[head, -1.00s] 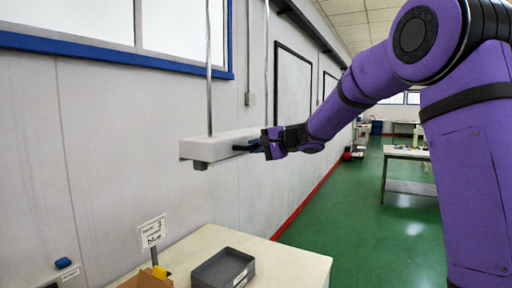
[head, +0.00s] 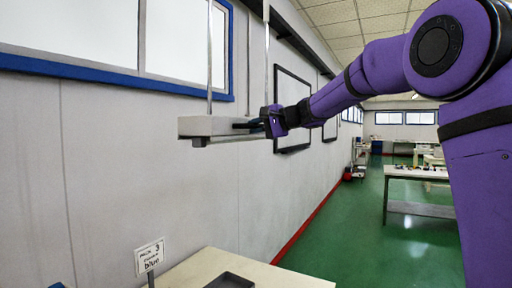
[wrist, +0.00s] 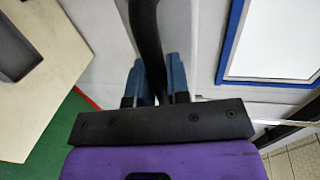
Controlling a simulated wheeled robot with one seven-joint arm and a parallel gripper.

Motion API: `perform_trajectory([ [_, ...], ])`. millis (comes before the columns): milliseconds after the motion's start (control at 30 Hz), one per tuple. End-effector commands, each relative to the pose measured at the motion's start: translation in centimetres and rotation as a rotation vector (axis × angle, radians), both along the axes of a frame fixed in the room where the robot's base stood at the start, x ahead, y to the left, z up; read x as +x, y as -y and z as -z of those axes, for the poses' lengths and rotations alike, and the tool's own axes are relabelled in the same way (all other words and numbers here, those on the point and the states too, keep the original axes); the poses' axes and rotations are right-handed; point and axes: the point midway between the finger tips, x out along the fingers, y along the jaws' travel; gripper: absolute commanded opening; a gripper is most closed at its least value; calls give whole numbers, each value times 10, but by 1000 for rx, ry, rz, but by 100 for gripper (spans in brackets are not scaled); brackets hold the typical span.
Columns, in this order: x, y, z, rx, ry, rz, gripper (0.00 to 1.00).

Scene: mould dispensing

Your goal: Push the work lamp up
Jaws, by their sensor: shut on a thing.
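The work lamp (head: 205,127) is a long pale bar hanging level from two thin rods in front of the wall, just below the blue window frame. My gripper (head: 250,125) reaches it from the right in the head view. In the wrist view, a dark curved handle (wrist: 147,35) runs between the blue fingers of my gripper (wrist: 155,78), which are shut on it. The fingertips are small and partly dark in the head view.
A cream bench (head: 295,276) with a dark tray (head: 230,282) stands below the lamp. The blue-framed window (head: 115,77) is close above the lamp. Green floor (head: 340,235) lies open to the right.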

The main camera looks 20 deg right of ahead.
Motion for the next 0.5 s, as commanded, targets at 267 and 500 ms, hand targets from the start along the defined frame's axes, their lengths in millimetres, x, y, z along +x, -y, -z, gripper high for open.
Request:
perform_trajectory([
  [267,0,0,-24,1,3,0,0],
  [500,0,0,-27,3,6,1,0],
])
